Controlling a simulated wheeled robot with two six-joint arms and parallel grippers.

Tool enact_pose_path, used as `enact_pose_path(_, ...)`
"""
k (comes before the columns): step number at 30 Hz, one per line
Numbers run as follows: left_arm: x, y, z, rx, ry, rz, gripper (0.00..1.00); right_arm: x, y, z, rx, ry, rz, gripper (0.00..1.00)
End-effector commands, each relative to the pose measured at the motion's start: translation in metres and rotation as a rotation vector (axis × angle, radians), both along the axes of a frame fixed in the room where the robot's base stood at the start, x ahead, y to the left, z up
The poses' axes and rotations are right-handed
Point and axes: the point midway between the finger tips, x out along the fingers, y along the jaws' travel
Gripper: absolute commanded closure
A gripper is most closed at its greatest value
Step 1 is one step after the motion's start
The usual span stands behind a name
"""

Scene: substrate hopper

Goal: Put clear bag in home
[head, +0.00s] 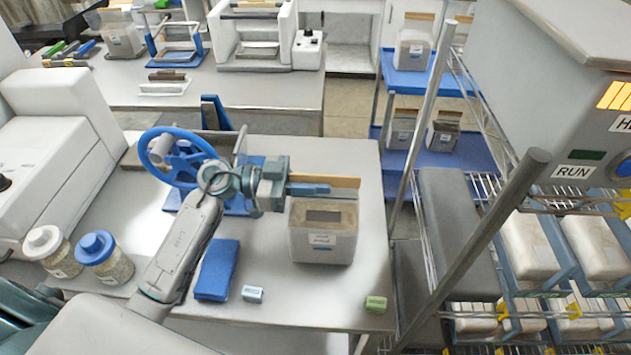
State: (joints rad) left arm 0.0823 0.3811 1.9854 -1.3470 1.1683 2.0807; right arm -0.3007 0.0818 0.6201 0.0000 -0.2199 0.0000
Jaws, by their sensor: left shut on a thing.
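The clear bag (322,240) is a boxy, greyish see-through bag with a white label, a dark patch near its top and a tan strip along its top edge. My left gripper (318,188) is shut on that top strip, and the bag hangs upright below it. It is over the right part of the grey table (350,160); I cannot tell whether its base touches the top. No place marked as home can be made out. My right gripper is not in view.
A blue handwheel device (172,155) stands behind my left arm. Two jars (100,252), a blue block (217,268), and small white (252,293) and green (376,304) items are on the table. A wire rack (480,110) stands right; similar bags (411,50) sit on blue shelves behind.

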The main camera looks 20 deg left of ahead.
Motion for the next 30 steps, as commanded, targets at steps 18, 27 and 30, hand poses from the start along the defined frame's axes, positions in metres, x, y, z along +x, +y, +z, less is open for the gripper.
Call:
enact_pose_path(18, 0.000, -0.001, -0.006, -0.003, -0.004, -0.001, 0.73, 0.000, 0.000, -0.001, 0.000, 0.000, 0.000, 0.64)
enact_pose_path(27, 0.000, 0.000, -0.010, 0.002, 0.003, 0.000, 0.65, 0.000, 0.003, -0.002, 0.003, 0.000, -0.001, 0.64)
enact_pose_path(30, -0.001, 0.003, -0.011, 0.003, 0.002, 0.000, 0.65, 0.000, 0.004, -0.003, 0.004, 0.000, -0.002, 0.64)
